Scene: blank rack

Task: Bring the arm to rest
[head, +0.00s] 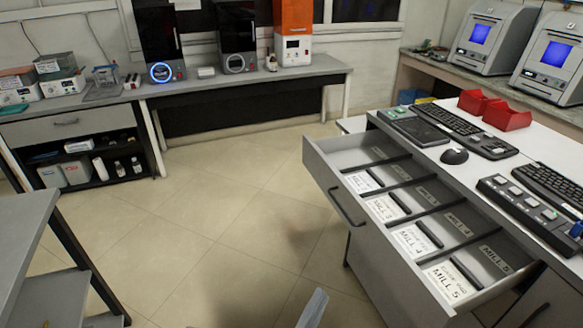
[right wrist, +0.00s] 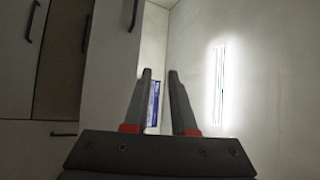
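My right gripper (right wrist: 161,73) shows in the right wrist view with its two dark fingers apart and nothing held between them. Beyond it are pale cabinet fronts, a plain light surface and a bright glare strip. A small blue-and-white patch shows in the gap behind the fingers. In the head view only a pale grey piece stands at the bottom edge, and I cannot tell whether it is part of my right arm. My left gripper is not in view.
An open drawer (head: 348,205) with labelled compartments juts out from the white counter (head: 450,148) at the right. Keyboards, a mouse (head: 454,156) and red bins (head: 494,110) lie on the counter. A grey table (head: 22,225) stands at left. The tiled floor (head: 215,215) between is clear.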

